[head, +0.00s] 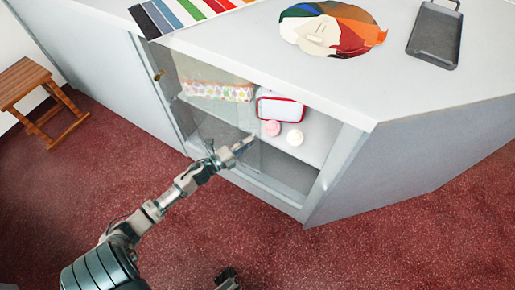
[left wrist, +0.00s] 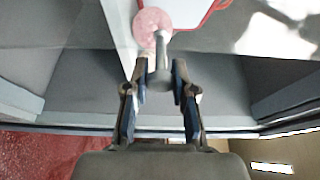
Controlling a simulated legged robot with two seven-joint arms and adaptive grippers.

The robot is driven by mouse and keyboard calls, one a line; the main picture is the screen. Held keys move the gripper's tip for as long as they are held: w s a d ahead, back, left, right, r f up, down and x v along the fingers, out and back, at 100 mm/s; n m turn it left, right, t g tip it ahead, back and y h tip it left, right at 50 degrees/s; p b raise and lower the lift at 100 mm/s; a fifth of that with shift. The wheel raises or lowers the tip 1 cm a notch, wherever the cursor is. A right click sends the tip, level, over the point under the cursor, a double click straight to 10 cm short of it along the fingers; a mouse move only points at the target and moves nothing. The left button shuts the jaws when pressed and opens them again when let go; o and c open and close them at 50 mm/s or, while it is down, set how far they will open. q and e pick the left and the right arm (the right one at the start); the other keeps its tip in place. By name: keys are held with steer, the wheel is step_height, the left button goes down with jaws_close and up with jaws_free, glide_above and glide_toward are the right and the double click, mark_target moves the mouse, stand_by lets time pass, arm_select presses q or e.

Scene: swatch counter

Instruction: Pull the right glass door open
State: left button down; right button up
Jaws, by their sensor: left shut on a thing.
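The glass-fronted cabinet (head: 342,160) stands under the white counter, with its shelf showing through the front. My left gripper (head: 240,148) is at the front of the glass, low and near the middle of the opening. In the left wrist view its two fingers (left wrist: 160,78) are shut around a grey bar-like handle (left wrist: 161,42). The fingers hide part of the handle. The glass is hard to make out, and I cannot tell how far the right door stands from its frame. A dark piece at the bottom edge (head: 228,278) looks like my right gripper, mostly cut off.
Inside are a patterned box (head: 218,92), a red-rimmed white case (head: 281,108), a pink round item (head: 272,128) and a white one (head: 295,138). Colour swatches (head: 190,12), a painted face (head: 335,30) and a dark tray (head: 435,35) lie on top. A wooden stool (head: 25,80) stands left. Red carpet in front is clear.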

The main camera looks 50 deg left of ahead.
arm_select(q)
steer(key=shift+s+a+f, duration=0.1)
steer(key=shift+a+f, duration=0.1)
steer(key=shift+a, duration=0.05)
steer(key=c, duration=1.2)
jaws_free()
steer(key=shift+o, duration=1.4)
steer(key=shift+f, duration=0.1)
